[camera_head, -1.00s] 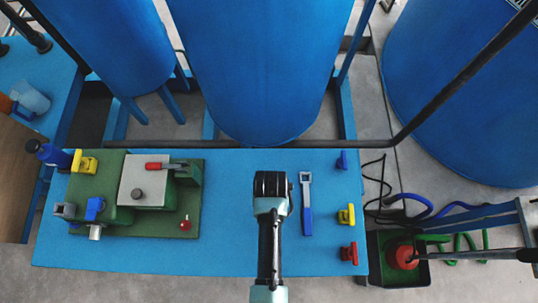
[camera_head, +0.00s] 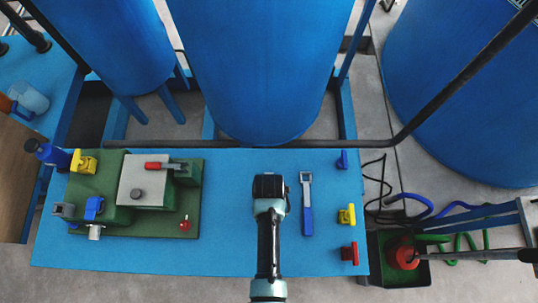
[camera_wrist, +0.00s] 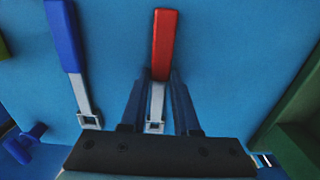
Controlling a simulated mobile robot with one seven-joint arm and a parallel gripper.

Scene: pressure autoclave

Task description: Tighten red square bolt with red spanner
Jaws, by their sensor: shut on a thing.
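The red spanner has a red handle (camera_wrist: 163,45) and a grey shank with a square ring end. In the wrist view it lies between the two fingers of my gripper (camera_wrist: 158,77), which is shut on it. In the head view my gripper (camera_head: 269,187) is low over the right half of the blue table, and its body hides the red spanner. A small red bolt (camera_head: 185,224) stands upright on the green plate (camera_head: 160,226), left of my gripper. Its square shape is too small to make out.
A blue-handled spanner (camera_head: 307,206) lies just right of my gripper. Blue, yellow and red (camera_head: 349,253) fittings line the table's right edge. A grey block (camera_head: 145,182) with a red-handled lever sits on the green plate. The table between plate and gripper is clear.

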